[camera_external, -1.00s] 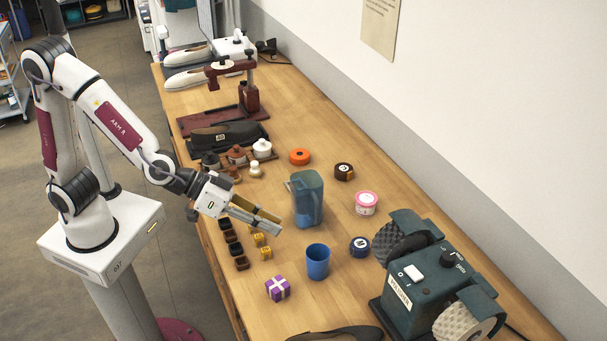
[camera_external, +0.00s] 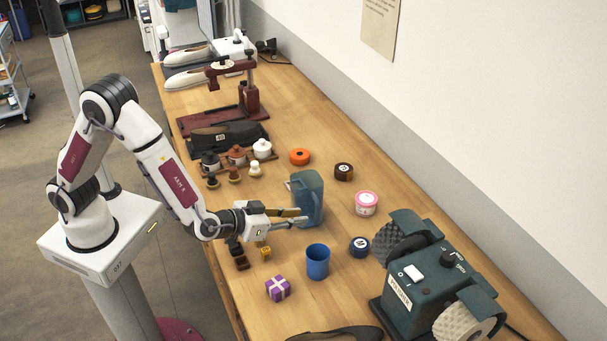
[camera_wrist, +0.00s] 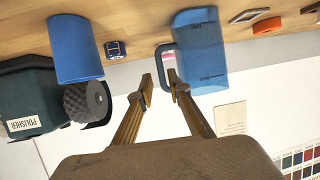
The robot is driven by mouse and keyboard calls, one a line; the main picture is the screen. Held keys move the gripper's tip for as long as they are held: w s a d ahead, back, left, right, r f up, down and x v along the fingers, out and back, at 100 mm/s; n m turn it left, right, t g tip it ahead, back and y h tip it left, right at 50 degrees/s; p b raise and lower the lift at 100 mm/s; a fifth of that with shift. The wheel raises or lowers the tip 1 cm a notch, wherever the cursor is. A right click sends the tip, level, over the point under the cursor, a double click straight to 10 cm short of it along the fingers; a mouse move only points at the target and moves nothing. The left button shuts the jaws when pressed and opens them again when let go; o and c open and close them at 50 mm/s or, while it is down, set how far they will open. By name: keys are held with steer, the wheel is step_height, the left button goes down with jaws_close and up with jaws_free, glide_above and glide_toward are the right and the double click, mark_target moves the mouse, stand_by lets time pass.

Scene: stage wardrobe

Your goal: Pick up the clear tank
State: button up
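The clear tank (camera_external: 309,196) is a see-through, blue-tinted jug with a handle, upright on the bench. It also shows in the wrist view (camera_wrist: 203,52), with its handle on the left side. My gripper (camera_external: 304,217) is level, close beside the tank's lower body on the handle side. In the wrist view my gripper (camera_wrist: 160,86) has its two fingers apart, and the handle appears between or just beyond the fingertips. I cannot tell whether either finger touches it. Nothing is held.
A blue cup (camera_external: 318,262) stands just in front of the tank. A purple gift box (camera_external: 278,288), a dark blue tin (camera_external: 359,247), a pink-lidded tub (camera_external: 366,203) and an orange roll (camera_external: 299,157) are around. A green polisher (camera_external: 430,290) stands at right.

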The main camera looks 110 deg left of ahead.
mark_target(318, 220)
stand_by(0.3)
steer(key=shift+x, duration=1.3)
steer(key=shift+w+a, duration=0.1)
steer(key=shift+a, duration=0.05)
steer(key=shift+r+x, duration=0.15)
steer(key=shift+x, duration=1.1)
steer(key=shift+r+x, duration=0.15)
steer(key=shift+x, duration=1.05)
steer(key=shift+w+a, duration=0.1)
jaws_close()
